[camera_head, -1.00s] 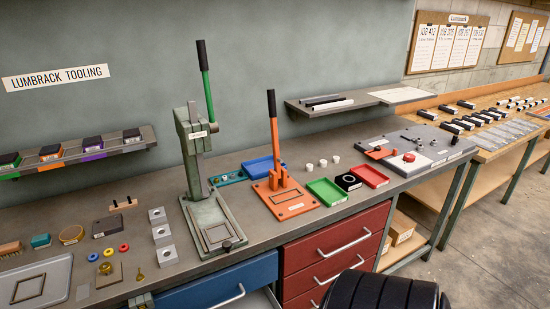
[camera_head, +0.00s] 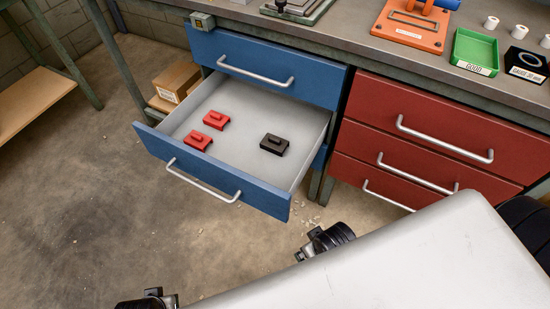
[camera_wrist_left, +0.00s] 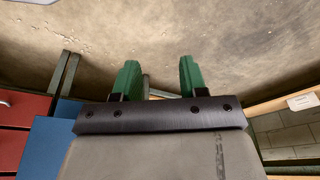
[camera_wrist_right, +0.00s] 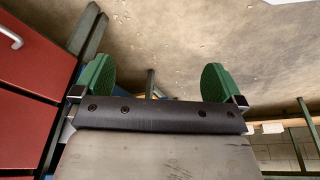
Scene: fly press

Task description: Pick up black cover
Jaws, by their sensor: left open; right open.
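The black cover (camera_head: 274,144) lies in the open blue drawer (camera_head: 236,158), toward its right side, in the head view. It is a small dark block with a raised part on top. My left gripper (camera_wrist_left: 157,78) shows green fingers spread apart with nothing between them. My right gripper (camera_wrist_right: 157,78) also shows green fingers spread apart and empty. Both wrist views look across the concrete floor, and the cover is in neither. The fingers do not show clearly in the head view.
Two red covers (camera_head: 216,121) (camera_head: 198,140) lie in the drawer's left part. A shut blue drawer (camera_head: 268,65) is above it, and red drawers (camera_head: 430,135) stand to the right. A cardboard box (camera_head: 176,82) sits on a low shelf behind. The floor (camera_head: 90,200) at left is clear.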

